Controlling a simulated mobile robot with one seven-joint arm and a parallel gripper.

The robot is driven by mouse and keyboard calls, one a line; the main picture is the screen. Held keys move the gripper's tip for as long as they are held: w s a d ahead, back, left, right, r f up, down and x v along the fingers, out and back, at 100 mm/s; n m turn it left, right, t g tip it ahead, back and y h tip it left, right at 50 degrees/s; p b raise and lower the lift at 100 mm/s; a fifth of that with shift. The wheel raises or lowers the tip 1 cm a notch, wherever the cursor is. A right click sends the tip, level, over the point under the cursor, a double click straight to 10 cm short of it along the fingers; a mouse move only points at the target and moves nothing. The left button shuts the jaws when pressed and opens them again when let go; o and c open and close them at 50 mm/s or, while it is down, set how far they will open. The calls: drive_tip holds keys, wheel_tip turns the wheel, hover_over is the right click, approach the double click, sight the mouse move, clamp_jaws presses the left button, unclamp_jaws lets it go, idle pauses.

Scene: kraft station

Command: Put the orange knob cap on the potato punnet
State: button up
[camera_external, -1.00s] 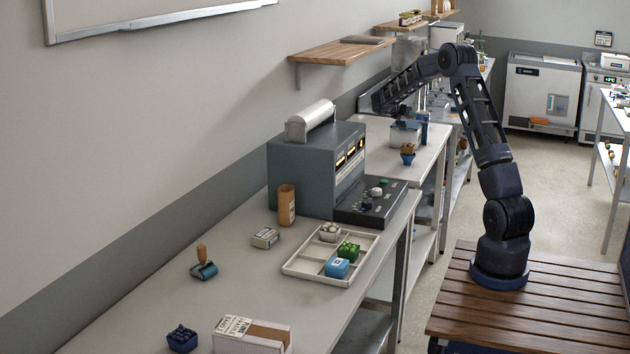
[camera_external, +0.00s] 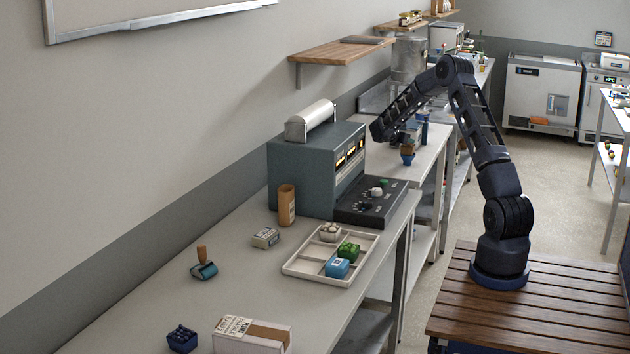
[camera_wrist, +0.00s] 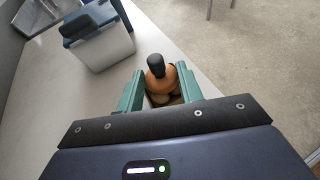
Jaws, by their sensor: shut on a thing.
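The orange knob cap (camera_wrist: 160,78), with a black knob on top, is between the teal fingers of my gripper (camera_wrist: 160,88) in the wrist view. My gripper is shut on it. The potato punnet shows just below the cap, with a few pale brown potatoes (camera_wrist: 160,99) visible between the fingers. In the external view the blue punnet (camera_external: 407,159) stands near the front edge of the far bench, with my gripper (camera_external: 407,143) right over it. Whether the cap touches the potatoes I cannot tell.
A white box with a dark blue top (camera_wrist: 103,46) stands close by on the bench. The grey machine with its dark control panel (camera_external: 371,203) is on the near side. A divided tray (camera_external: 300,269) holds several small punnets. The bench's edge is close to the right.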

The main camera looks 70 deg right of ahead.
drive_tip(key=o, duration=1)
drive_tip(key=shift+o, duration=0.2)
